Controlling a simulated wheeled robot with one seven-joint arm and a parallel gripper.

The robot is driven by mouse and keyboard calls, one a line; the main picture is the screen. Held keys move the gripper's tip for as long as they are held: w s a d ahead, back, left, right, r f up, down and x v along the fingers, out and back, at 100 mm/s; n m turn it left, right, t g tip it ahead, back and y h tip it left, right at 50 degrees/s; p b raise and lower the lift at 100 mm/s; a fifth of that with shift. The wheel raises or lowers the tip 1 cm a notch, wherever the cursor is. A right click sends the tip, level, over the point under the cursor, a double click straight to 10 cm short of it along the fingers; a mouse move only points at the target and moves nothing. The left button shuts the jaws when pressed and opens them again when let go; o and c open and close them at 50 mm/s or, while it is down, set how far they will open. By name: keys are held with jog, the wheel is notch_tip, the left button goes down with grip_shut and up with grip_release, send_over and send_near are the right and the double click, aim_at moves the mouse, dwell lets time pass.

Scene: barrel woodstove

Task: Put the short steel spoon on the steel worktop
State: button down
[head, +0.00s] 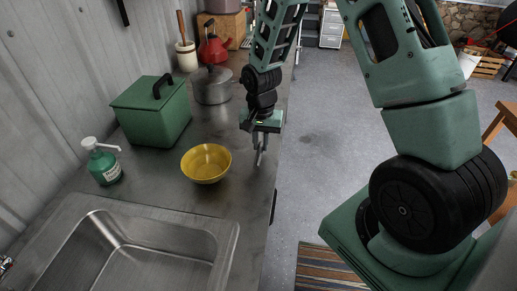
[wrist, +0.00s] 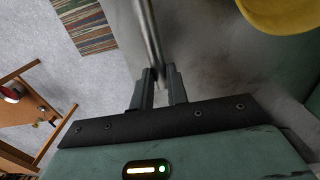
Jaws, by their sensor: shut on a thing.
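My gripper (head: 259,150) points down over the right edge of the steel worktop (head: 215,125) in the head view. In the wrist view my gripper (wrist: 160,82) has its two dark fingers shut on the short steel spoon (wrist: 150,35). Only a thin grey shaft of the spoon shows, running from between the fingers to the top edge of that view; its far end is out of frame. In the head view the spoon is too small to tell apart from the fingers. I cannot tell whether it touches the worktop.
A yellow bowl (head: 206,163) stands on the worktop left of my gripper. A green box (head: 152,115), a grey pot (head: 213,88), a soap bottle (head: 102,163) and a sink (head: 130,250) are around it. Bare worktop lies between bowl and edge. Floor is to the right.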

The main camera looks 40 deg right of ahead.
aim_at(261, 146)
jog(key=shift+f, duration=1.65)
jog(key=shift+f, duration=0.1)
jog(key=c, duration=1.4)
grip_release()
notch_tip(261, 146, up, 12)
jog(key=shift+f+b, duration=0.2)
jog(key=shift+b, duration=0.7)
jog(key=s+a+r+n, duration=0.2)
jog(key=s+a+n, duration=0.15)
jog(key=a, duration=0.25)
jog(key=s+a+r+n, duration=0.3)
jog(key=s+a, duration=0.1)
jog(key=a, duration=0.3)
jog(key=s+a+n, duration=0.2)
jog(key=s+n, duration=0.1)
jog(key=s, duration=0.2)
jog(key=s+a+r+n, duration=0.1)
jog(key=s+a+n, duration=0.2)
jog(key=s, duration=0.3)
jog(key=s+a+r+n, duration=0.1)
jog(key=s+a+n, duration=0.2)
jog(key=s+n, duration=0.1)
jog(key=shift+s+a+y, duration=0.1)
jog(key=shift+s+y, duration=0.2)
jog(key=shift+s, duration=0.45)
